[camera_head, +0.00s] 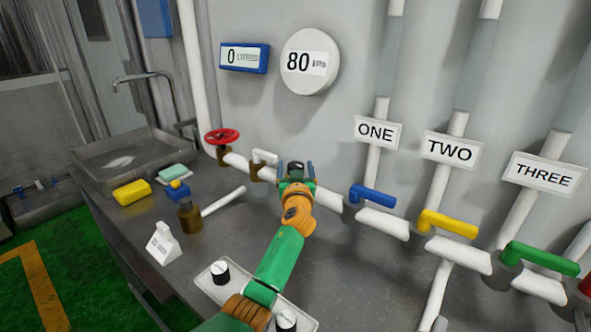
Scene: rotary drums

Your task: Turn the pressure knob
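Two black knobs sit on a white panel (238,300) at the bottom: a left knob (220,271) and a right knob (286,320), partly cut by the frame edge. I cannot tell which is the pressure knob. A round white gauge (310,61) on the wall reads 80 with a small unit. My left gripper (296,170) is beyond the panel, near the pipe along the wall. Its dark fingers look apart, with nothing clearly held. My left arm crosses the panel and hides part of it between the knobs. My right gripper is not in view.
Blue (372,194), yellow (447,223) and green (541,259) valve handles line the pipe at right. A red wheel (221,136) and a white handle (264,157) are at left.

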